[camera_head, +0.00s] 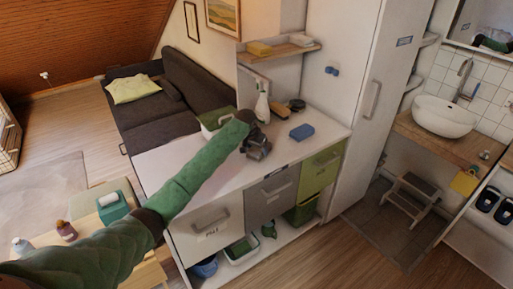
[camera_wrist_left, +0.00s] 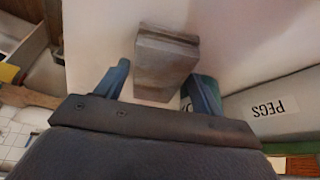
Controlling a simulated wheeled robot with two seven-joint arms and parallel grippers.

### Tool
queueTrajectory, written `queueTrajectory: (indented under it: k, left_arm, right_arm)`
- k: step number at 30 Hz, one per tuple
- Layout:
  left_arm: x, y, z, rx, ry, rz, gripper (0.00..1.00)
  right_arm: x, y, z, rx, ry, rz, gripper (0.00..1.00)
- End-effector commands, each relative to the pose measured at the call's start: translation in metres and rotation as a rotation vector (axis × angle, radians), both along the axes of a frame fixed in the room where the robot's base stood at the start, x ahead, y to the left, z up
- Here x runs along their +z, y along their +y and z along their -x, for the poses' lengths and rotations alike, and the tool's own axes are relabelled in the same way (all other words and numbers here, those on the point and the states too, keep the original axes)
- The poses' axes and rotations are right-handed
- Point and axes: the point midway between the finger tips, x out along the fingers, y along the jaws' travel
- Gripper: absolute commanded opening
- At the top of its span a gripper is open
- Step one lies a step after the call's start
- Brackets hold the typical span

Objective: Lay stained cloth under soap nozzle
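My left gripper (camera_head: 258,150) is over the white counter at the end of my green-sleeved arm. In the left wrist view its two blue fingers (camera_wrist_left: 162,74) stand apart. A grey block-like thing (camera_wrist_left: 164,60) shows between and just beyond the fingertips, with gaps beside it; I cannot tell whether it is a folded cloth. No stain shows on any cloth I can make out. A white spray bottle (camera_head: 262,107) stands at the back of the counter. No soap nozzle can be told for sure. My right gripper is out of view.
The white counter (camera_head: 187,160) holds a green-lidded box (camera_head: 213,121) and a blue block (camera_head: 302,132). A white basin (camera_head: 443,116) with a tap is at the right, above a step stool (camera_head: 411,201). The counter's near left part is clear.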

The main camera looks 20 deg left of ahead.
Motion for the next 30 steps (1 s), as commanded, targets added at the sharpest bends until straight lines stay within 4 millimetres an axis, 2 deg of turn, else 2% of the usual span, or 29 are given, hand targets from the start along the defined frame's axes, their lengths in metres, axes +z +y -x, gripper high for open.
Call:
queueTrajectory:
  k: [1, 2, 3, 12, 15, 18, 24, 30]
  left_arm:
    - [0.000, 0.000, 0.000, 0.000, 0.000, 0.000, 0.79]
    - [0.000, 0.000, 0.000, 0.000, 0.000, 0.000, 0.84]
    - [0.000, 0.000, 0.000, 0.000, 0.000, 0.000, 0.86]
    - [0.000, 0.000, 0.000, 0.000, 0.000, 0.000, 0.86]
    - [0.006, 0.001, 0.002, -0.001, -0.002, 0.000, 0.86]
    - [0.018, 0.002, 0.007, -0.001, -0.003, 0.000, 0.86]
    - [0.046, 0.006, 0.019, -0.001, -0.003, 0.000, 0.86]
    - [0.066, 0.007, 0.026, 0.000, -0.001, 0.000, 0.86]
  right_arm:
    - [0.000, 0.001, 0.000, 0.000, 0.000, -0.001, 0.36]
    - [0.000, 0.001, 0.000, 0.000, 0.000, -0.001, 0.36]
    - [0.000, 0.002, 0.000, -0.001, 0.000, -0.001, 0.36]
    - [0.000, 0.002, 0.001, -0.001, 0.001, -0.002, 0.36]
    - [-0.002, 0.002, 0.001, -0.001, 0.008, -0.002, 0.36]
    - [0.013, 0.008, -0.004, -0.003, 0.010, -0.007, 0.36]
    - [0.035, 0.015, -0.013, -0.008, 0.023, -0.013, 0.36]
    - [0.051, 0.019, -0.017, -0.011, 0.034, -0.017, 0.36]
